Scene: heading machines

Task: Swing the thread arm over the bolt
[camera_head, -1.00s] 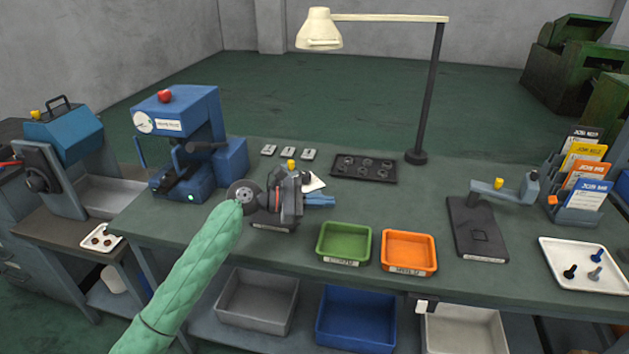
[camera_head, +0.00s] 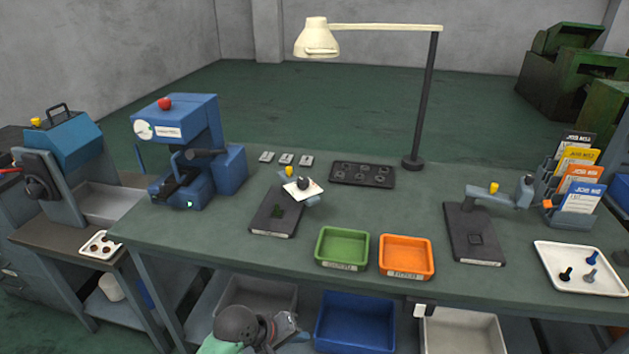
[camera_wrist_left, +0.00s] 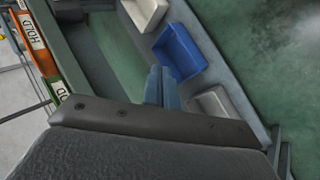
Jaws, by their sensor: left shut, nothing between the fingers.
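Two arm fixtures stand on the bench, and I cannot tell which arm is the thread arm. The left fixture has a black base plate (camera_head: 264,222) and a small swing arm with a yellow knob (camera_head: 289,171); a white card with a dark round part (camera_head: 303,184) covers much of it. The right fixture has a grey-blue arm (camera_head: 497,197) over the back of its black plate (camera_head: 474,240). My right gripper is out of view.
Bolts (camera_head: 590,274) lie in a white tray (camera_head: 560,288) at the right. Green (camera_head: 341,265) and orange (camera_head: 405,273) trays sit at the front edge. A lamp (camera_head: 430,90) stands behind. Lower bins include a blue one (camera_head: 355,335).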

